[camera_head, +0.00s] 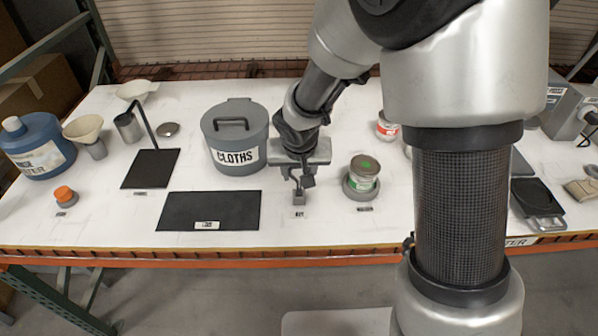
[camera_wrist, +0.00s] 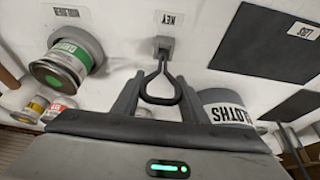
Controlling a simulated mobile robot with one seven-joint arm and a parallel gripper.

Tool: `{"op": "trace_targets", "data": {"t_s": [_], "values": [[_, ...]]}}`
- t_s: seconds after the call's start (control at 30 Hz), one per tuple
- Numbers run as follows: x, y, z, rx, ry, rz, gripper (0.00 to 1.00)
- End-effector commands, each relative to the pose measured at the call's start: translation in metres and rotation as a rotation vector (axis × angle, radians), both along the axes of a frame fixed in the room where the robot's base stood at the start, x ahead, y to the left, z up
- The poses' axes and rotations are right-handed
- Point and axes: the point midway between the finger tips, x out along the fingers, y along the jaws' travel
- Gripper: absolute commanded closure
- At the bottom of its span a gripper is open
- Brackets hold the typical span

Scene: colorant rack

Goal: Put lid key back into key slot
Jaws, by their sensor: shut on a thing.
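The lid key (camera_wrist: 161,72) is a dark grey piece with a loop handle. My gripper (camera_head: 303,178) is shut on the lid key and points down at the table. The loop lies between the fingers in the wrist view, and the shank reaches to the key slot. In the head view my gripper hides most of the key.
A grey "CLOTHS" bin (camera_head: 235,140) stands just left of my gripper. A black "LIDS" mat (camera_head: 235,207) lies front left. Bare white table surrounds the slot.

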Motion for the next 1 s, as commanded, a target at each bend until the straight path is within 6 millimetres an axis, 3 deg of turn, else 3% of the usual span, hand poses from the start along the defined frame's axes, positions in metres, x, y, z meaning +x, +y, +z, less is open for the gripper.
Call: {"op": "trace_targets", "data": {"t_s": [1.0], "values": [[0.0,0.0,-0.018,0.0,0.0,0.0,0.84]]}}
